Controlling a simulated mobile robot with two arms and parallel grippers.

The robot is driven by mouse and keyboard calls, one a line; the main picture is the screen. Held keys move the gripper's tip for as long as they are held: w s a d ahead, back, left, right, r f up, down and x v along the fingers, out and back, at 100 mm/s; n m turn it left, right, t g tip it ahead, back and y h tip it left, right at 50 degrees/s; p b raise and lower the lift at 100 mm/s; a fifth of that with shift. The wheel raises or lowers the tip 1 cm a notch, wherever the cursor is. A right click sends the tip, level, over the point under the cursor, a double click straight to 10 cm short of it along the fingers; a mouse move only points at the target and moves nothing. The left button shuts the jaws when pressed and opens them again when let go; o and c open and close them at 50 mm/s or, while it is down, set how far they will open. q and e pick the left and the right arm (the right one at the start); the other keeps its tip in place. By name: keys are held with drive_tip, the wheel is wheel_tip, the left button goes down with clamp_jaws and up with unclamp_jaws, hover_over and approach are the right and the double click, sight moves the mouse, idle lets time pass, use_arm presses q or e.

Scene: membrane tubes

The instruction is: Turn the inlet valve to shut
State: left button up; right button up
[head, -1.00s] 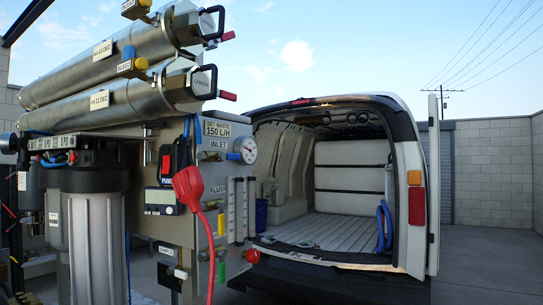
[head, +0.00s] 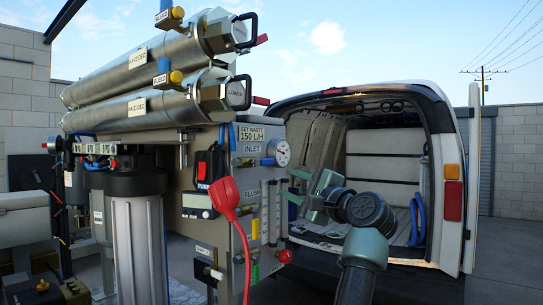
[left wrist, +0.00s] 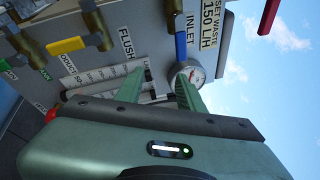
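The inlet valve's blue lever (head: 267,162) is on the panel beneath the INLET label and left of the pressure gauge (head: 282,152). In the left wrist view the blue lever (left wrist: 181,46) lies roughly along the line of the INLET lettering, with brass fittings at its upper end. My left gripper (head: 291,184) is right of and slightly below the lever in the head view, in front of the panel. In the left wrist view my left gripper (left wrist: 163,80) has its green fingers apart with nothing held; the lever is just beyond the fingertips. My right gripper is not in view.
A red plug with its cable (head: 229,190) hangs at the panel's left. Yellow (head: 255,229), green (head: 255,274) and red (head: 285,256) valve handles sit below. Flow tubes (head: 269,215) stand beside my fingers. A white van (head: 426,95) is behind with its rear open.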

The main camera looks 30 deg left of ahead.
sight(269, 163)
use_arm(q)
wheel_tip(269, 163, up, 5)
drive_tip(key=s+n+h, duration=0.2)
drive_tip(key=s+n, duration=0.1)
drive_tip(key=n, duration=0.1)
drive_tip(key=p+x, duration=0.3)
drive_tip(key=x, duration=0.4)
drive_tip(key=shift+w+r+p, duration=0.15)
drive_tip(key=shift+w+p, duration=0.1)
drive_tip(key=shift+p, duration=0.05)
drive_tip(key=shift+w+a, duration=0.15)
drive_tip(key=shift+a, duration=0.05)
clamp_jaws()
drive_tip(key=shift+f, duration=0.2)
